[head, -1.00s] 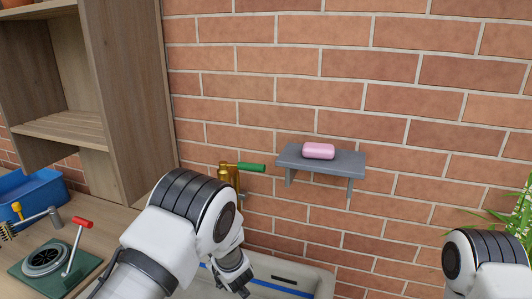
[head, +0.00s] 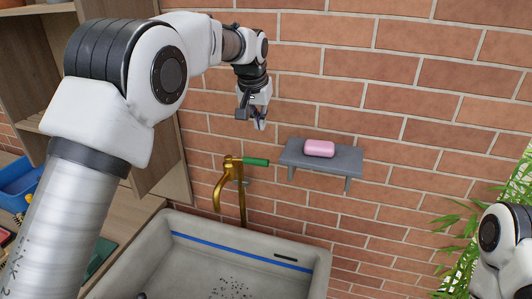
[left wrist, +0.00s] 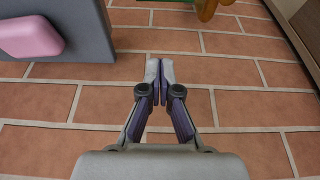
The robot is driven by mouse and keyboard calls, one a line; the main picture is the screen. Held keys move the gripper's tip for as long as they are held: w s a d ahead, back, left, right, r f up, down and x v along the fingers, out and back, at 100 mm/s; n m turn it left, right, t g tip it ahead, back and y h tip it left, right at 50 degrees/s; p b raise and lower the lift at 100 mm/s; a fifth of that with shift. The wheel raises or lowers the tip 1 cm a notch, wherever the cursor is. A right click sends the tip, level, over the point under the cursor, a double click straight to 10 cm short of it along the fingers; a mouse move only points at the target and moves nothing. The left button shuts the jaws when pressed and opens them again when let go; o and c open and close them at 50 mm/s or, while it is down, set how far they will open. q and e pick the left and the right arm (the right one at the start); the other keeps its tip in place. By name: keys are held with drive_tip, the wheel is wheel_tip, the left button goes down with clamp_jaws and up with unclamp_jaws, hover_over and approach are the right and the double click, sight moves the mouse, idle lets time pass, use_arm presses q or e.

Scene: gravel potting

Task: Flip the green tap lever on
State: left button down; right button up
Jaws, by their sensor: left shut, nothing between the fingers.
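The brass tap (head: 240,195) stands against the brick wall above the sink, with its green lever (head: 256,161) pointing right, roughly level. My left gripper (head: 260,125) is above the lever, close to the wall, pointing down, apart from the tap. Its fingers are shut with nothing between them, as the left wrist view (left wrist: 159,65) shows. In that view a bit of the brass tap (left wrist: 206,9) and a sliver of the green lever show at the top edge. My right gripper is out of view; only part of my right arm shows.
A grey wall shelf (head: 350,166) with a pink soap bar (head: 319,148) is just right of the lever. The grey sink (head: 318,270) with a blue line is below. A wooden shelf unit (head: 160,165) stands left; a green plant (head: 455,225) is at right.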

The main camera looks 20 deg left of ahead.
sight(248, 161)
use_arm(q)
wheel_tip(248, 161, down, 8)
drive_tip(key=s+p, duration=0.1)
drive_tip(key=p, duration=0.3)
drive_tip(key=shift+f+p, duration=0.25)
drive_tip(key=shift+p, duration=0.05)
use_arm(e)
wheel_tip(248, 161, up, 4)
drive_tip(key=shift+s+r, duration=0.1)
use_arm(q)
drive_tip(key=shift+w+f, duration=0.1)
drive_tip(key=shift+w, duration=0.05)
idle(0.3)
